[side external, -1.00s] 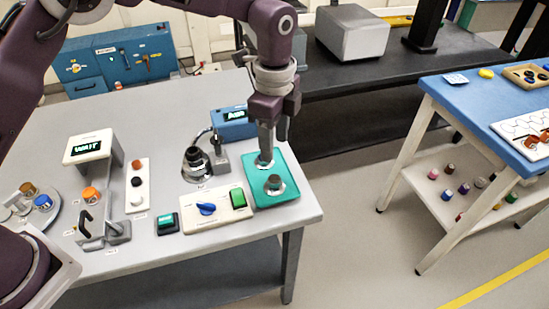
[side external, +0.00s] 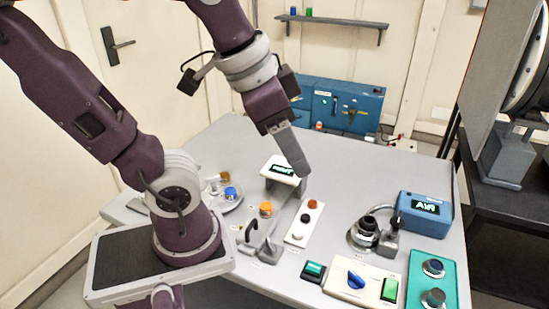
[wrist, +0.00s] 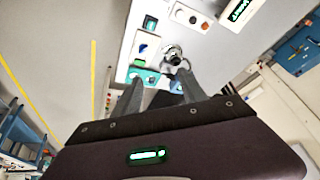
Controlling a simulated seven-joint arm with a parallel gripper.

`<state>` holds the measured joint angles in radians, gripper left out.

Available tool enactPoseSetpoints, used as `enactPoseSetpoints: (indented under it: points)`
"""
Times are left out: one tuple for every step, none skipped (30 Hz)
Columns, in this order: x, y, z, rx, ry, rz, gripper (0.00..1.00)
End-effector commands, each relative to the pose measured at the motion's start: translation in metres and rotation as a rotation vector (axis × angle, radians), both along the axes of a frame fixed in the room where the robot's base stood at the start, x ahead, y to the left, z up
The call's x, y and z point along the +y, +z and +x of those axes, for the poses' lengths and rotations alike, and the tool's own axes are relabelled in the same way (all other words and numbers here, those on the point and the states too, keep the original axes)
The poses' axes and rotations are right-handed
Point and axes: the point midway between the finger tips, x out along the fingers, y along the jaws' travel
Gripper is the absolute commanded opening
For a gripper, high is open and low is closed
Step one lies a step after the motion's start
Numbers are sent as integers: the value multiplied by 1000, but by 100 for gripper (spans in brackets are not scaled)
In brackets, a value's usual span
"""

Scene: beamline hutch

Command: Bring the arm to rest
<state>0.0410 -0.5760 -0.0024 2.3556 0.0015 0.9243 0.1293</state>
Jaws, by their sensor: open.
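My gripper (side external: 301,172) is raised in the side external view, with its fingers pointing down and to the right. It overlaps the small white stand with a lit green display (side external: 281,171) in the picture; I cannot tell the height between them. In the wrist view my gripper (wrist: 161,79) has two grey fingers spread apart, with nothing held between them. The gripper is well away from the tray.
On the grey table (side external: 215,150) stand a blue display box (side external: 426,213), a black-topped round fixture (side external: 366,232), a white panel with a blue knob (side external: 340,278), a white button strip (side external: 303,224) and an orange-topped piece (side external: 265,209). Blue cabinets (side external: 340,104) stand behind.

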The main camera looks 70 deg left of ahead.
Motion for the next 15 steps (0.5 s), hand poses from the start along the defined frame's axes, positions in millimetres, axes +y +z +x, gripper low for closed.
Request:
enactPoseSetpoints:
  points:
    - [4, -7, -16, -25, 63, -23, 49]
    - [5, -10, -22, -35, 95, -36, 49]
    - [7, -14, -28, -45, 126, -48, 49]
    - [7, -17, -32, -49, 144, -56, 49]
    - [8, -18, -34, -53, 154, -60, 49]
    - [8, -20, -35, -54, 162, -63, 49]
    - [8, -20, -36, -54, 165, -64, 49]
    - [8, -20, -35, -54, 165, -64, 49]
    - [8, -20, -35, -53, 164, -64, 49]
    - [8, -20, -35, -53, 163, -63, 49]
    - [8, -20, -35, -53, 162, -63, 49]
    - [8, -20, -35, -53, 162, -63, 49]
    - [8, -20, -35, -53, 162, -63, 49]
    - [8, -20, -35, -53, 162, -63, 49]
    - [8, -19, -35, -53, 161, -64, 49]
